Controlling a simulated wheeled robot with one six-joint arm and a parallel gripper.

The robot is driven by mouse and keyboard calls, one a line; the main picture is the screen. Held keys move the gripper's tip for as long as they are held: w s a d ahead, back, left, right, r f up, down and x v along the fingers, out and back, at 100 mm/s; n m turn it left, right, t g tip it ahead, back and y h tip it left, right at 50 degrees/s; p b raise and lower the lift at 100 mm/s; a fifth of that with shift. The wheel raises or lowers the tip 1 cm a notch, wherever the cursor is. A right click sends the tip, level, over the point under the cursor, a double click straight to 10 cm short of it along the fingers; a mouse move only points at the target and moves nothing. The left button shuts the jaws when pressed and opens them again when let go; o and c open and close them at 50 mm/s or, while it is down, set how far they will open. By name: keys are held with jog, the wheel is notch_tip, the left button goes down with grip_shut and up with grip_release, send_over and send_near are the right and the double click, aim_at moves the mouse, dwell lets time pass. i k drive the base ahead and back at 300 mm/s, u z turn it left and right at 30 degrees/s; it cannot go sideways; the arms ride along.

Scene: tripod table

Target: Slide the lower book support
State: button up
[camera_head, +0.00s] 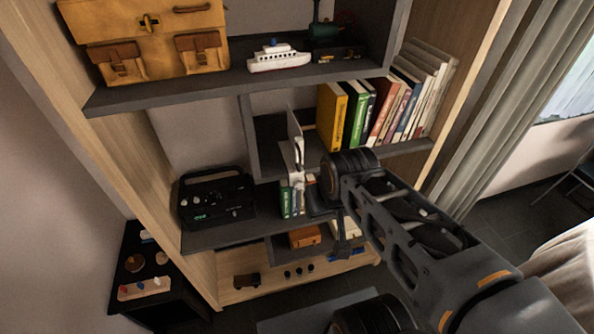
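A thin white upright plate (295,128) stands at the left end of the upper row of books. Another white piece (290,160) shows just below it, above a short group of green and white books (291,201) on the lower shelf. I cannot tell which of these pieces is the lower book support, as my arm covers the area to the right. My gripper (320,195) appears as a dark shape just right of the lower books, partly hidden behind my wrist. Its fingers are not clear, and I cannot tell whether it touches anything.
Upper books (375,108) fill the middle shelf to the right. A black box-like device (216,199) stands left of the lower books. A brown bag (148,38) and toy ship (278,57) sit on the top shelf. An orange box (304,237) lies below.

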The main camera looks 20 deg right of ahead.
aim_at(292, 150)
jog(key=z, duration=0.1)
jog(key=k, duration=1.05)
jog(key=u, duration=1.05)
jog(key=i, duration=1.1)
jog(key=z, duration=0.7)
